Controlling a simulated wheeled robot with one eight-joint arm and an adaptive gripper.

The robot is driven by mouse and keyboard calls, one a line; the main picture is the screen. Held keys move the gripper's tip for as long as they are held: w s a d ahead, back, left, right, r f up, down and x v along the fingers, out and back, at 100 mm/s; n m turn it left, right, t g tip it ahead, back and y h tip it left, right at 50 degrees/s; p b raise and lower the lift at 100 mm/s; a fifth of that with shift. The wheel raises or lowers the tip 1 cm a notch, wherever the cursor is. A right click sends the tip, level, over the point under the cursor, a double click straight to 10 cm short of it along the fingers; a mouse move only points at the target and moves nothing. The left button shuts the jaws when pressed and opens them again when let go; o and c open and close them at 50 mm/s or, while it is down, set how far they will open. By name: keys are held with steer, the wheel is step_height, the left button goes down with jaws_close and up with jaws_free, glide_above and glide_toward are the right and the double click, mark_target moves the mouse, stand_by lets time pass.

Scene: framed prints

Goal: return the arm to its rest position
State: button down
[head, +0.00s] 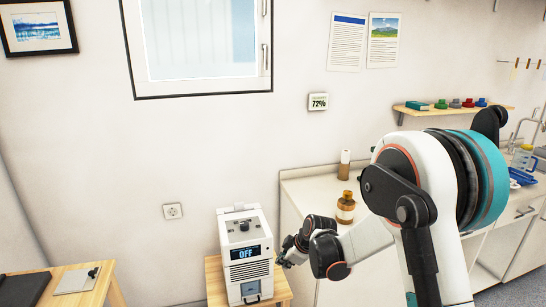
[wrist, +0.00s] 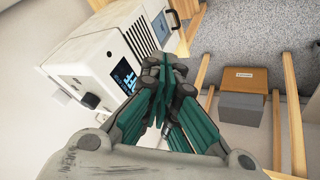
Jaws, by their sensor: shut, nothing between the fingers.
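My arm reaches from the right of the head view toward the left. My gripper (head: 284,257) is just right of a white device (head: 243,254) whose display reads "OFF". In the wrist view my gripper (wrist: 165,65) has its dark green fingers closed together with nothing between them. The device (wrist: 95,58) lies beyond and to the left of the fingers there. I cannot tell whether the fingertips touch its side.
The device stands on a wooden stool (head: 214,280). A counter (head: 310,187) with a brown bottle (head: 346,208) is to the right, behind my arm. A wooden table (head: 92,290) is at lower left.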

steer(key=s+d+r+m+t+h, duration=0.1)
steer(key=s+d+r+m, duration=0.35)
steer(key=s+r, duration=0.45)
steer(key=s+d+r+m+h, duration=0.1)
steer(key=s+d+r+m, duration=0.2)
steer(key=s+d+r, duration=0.55)
steer(key=s+d+r+m+h, duration=0.1)
steer(key=s+r+m, duration=0.1)
steer(key=s, duration=0.6)
steer(key=s+d+r+m+t+h, duration=0.1)
steer(key=s+d+r+m, duration=0.1)
steer(key=s+m, duration=0.3)
steer(key=s, duration=0.4)
steer(key=shift+s+t, duration=0.25)
steer(key=shift+t, duration=0.05)
